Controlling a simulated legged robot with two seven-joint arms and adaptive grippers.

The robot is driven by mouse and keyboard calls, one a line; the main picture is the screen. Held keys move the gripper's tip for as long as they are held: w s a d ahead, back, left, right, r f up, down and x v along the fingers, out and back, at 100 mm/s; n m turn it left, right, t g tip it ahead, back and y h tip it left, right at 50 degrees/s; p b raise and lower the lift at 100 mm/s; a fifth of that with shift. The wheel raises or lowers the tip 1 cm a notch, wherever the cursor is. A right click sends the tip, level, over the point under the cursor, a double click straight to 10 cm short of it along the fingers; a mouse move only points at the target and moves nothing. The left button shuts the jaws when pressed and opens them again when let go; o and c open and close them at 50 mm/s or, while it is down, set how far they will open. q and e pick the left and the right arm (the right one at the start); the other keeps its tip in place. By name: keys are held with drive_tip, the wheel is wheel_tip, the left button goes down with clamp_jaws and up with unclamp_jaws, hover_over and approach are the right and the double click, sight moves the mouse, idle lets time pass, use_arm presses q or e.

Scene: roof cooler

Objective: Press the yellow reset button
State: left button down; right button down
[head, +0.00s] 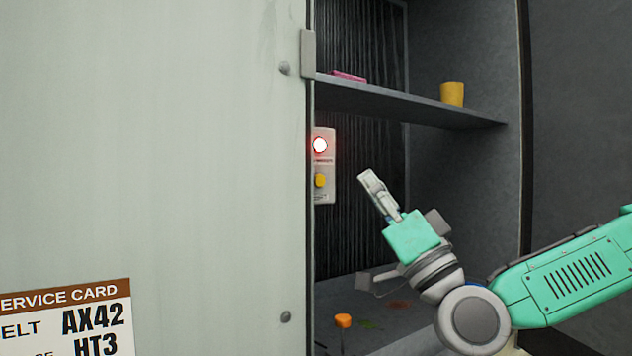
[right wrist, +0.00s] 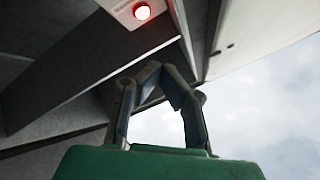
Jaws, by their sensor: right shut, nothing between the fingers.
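The yellow reset button (head: 320,180) sits on a pale control plate (head: 325,196) on the back wall inside the cabinet, just past the edge of the light panel. A red lamp (head: 320,145) glows above it on the same plate. The lamp also shows in the right wrist view (right wrist: 142,12); the yellow button cannot be made out there. My right gripper (head: 367,178) is shut and empty. In the head view it appears to the right of the plate, pointing up and left, apart from the button. Its closed fingers (right wrist: 158,72) show in the wrist view. My left gripper is not in view.
A light panel (head: 150,150) with a service card (head: 70,315) covers the left. A shelf (head: 400,103) above my gripper holds a yellow cup (head: 452,94) and a pink item (head: 349,77). A small orange object (head: 343,320) lies on the cabinet floor.

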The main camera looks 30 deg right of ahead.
sight(319, 181)
drive_tip(key=shift+w+a+b, duration=0.2)
drive_tip(key=shift+w+b, duration=0.05)
drive_tip(key=shift+w, duration=1.95)
drive_tip(key=shift+w+a+b, duration=0.2)
drive_tip(key=shift+w+b, duration=0.05)
drive_tip(key=shift+w, duration=1.95)
drive_tip(key=shift+w, duration=0.15)
drive_tip(key=shift+w, duration=0.1)
drive_tip(key=shift+r, duration=0.1)
